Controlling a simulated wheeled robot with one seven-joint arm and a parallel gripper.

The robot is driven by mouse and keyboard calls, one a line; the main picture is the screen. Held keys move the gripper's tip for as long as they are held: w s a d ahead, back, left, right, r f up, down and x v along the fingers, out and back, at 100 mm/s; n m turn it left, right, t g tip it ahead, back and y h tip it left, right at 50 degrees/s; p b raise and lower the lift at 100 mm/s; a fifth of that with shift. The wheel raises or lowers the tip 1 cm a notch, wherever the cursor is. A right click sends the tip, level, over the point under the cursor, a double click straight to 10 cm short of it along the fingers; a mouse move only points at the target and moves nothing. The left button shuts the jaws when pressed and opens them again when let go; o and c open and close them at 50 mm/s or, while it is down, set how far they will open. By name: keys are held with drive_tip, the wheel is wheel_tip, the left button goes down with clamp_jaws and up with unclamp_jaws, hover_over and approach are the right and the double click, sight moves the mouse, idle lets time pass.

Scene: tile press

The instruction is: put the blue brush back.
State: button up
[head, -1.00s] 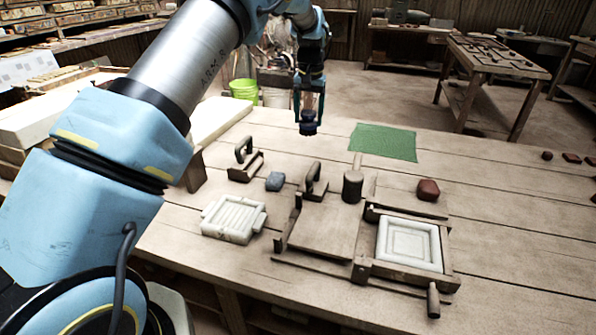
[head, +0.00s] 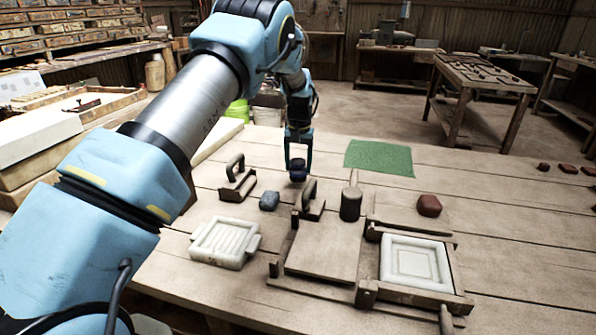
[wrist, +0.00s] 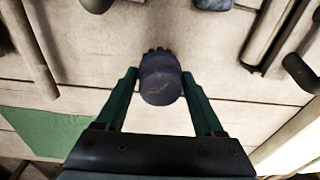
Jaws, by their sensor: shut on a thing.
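The blue brush (head: 298,174) is a short, dark blue, rounded piece between the fingertips of my gripper (head: 299,166). It hangs low by the far part of the bench, left of the green mat (head: 380,158); I cannot tell whether it touches the wood. In the wrist view, the brush (wrist: 160,85) is seen end-on between the two green fingers of my gripper (wrist: 160,74), with dark bristles at its top edge. The mat (wrist: 40,135) shows there at lower left, with nothing visible on it.
A blue-grey lump (head: 269,201), a handled tool (head: 237,180) and a dark cylinder (head: 351,204) stand near the brush. A wooden press frame (head: 322,240) with a pale tile (head: 415,262), a pale ribbed mould (head: 225,243) and a red lump (head: 429,205) lie nearer.

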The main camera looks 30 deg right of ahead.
drive_tip(key=shift+f, duration=1.35)
drive_tip(key=shift+f, duration=0.1)
drive_tip(key=o, duration=1.5)
drive_tip(key=shift+c, duration=0.2)
